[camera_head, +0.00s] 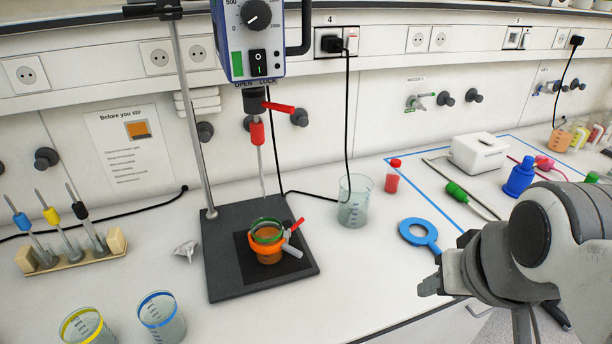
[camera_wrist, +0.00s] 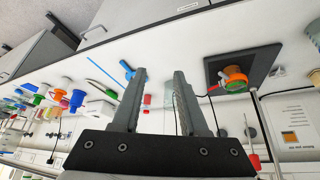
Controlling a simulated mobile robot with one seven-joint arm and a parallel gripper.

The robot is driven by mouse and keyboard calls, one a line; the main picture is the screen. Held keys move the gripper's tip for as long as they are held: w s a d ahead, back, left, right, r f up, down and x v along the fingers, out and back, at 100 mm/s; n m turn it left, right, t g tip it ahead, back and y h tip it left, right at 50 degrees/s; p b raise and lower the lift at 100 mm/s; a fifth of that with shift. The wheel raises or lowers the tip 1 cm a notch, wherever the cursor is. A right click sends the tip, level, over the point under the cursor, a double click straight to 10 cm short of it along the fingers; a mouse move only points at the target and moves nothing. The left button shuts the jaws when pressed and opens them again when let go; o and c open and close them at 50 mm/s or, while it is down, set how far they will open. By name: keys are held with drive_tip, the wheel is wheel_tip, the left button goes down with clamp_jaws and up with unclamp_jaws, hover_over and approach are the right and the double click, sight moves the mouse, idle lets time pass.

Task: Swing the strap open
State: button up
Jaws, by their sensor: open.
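An orange strap (camera_head: 268,248) goes around a green-rimmed beaker (camera_head: 267,231) of brown liquid on the stirrer's dark base plate (camera_head: 222,268). A red lever (camera_head: 294,228) and a grey tab (camera_head: 291,250) stick out at the strap's right side. The strap also shows in the wrist view (camera_wrist: 236,84), right of the fingers. I cannot tell whether its latch is fastened. My gripper (camera_head: 428,288) is at the right, well apart from the strap, over the bench's front edge. In the wrist view my gripper (camera_wrist: 157,76) has its fingers apart with nothing between them.
The stirrer head (camera_head: 248,40) and metal rod (camera_head: 190,110) stand above and behind the beaker. A clear beaker (camera_head: 354,202), a blue ring (camera_head: 416,234) and a red-capped vial (camera_head: 393,176) are to its right. Bench between plate and gripper is mostly bare.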

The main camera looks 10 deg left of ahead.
drive_tip(key=shift+w+r, duration=0.1)
drive_tip(key=shift+w, duration=0.05)
drive_tip(key=c, duration=0.4)
drive_tip(key=w+a+r+n, duration=0.1)
drive_tip(key=w, duration=0.1)
drive_tip(key=w+a+n+g, duration=0.1)
drive_tip(key=w, duration=0.1)
drive_tip(key=w+a+r+n+g+y, duration=0.1)
drive_tip(key=w, duration=0.2)
drive_tip(key=shift+w+r+p, duration=0.1)
drive_tip(key=shift+r+p, duration=0.2)
drive_tip(key=shift+p, duration=0.05)
clamp_jaws()
drive_tip(key=w+a+f+n+g+y+p, duration=0.15)
drive_tip(key=w+a+f+n+g, duration=0.3)
drive_tip(key=w, duration=0.55)
drive_tip(key=w+a+f+n+g+y, duration=0.1)
drive_tip(key=w+a+f+n+y, duration=0.25)
drive_tip(key=w+a+n, duration=0.55)
drive_tip(key=a+f+m, duration=0.1)
drive_tip(key=f, duration=0.2)
drive_tip(key=s+a+f+m, duration=0.1)
drive_tip(key=f, duration=0.2)
drive_tip(key=s+a+f+m, duration=0.1)
drive_tip(key=f, duration=0.3)
drive_tip(key=shift+s+a, duration=0.15)
drive_tip(key=shift+a, duration=0.15)
drive_tip(key=shift+s+a+f, duration=0.2)
drive_tip(key=shift+s+a, duration=0.1)
drive_tip(key=shift+s, duration=0.25)
